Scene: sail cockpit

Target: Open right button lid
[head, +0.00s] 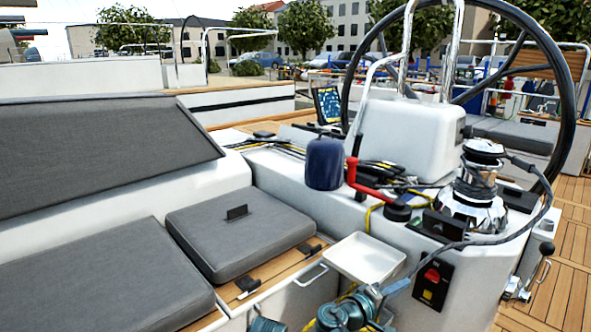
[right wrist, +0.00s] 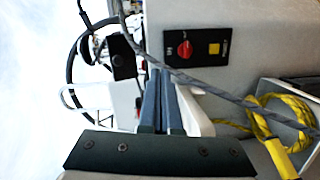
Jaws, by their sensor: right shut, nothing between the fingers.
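A small black button unit (head: 437,223) sits on the white console's edge, in front of the chrome winch (head: 475,190). It seems to show in the right wrist view as a dark box (right wrist: 123,57). Another black piece (head: 520,199) lies right of the winch. I cannot tell which is the right button lid, nor whether either is open. My right gripper (head: 397,288) is low in front of the console, below and left of the button unit and apart from it. Its blue-grey fingers (right wrist: 159,100) are shut and empty.
A grey rope (right wrist: 210,88) runs from the winch past my right fingertips. A red-and-yellow switch panel (head: 432,283) is on the console face. A white tray (head: 364,257) is left of my gripper. A red-handled crank (head: 370,189) and the steering wheel (head: 572,85) stand above.

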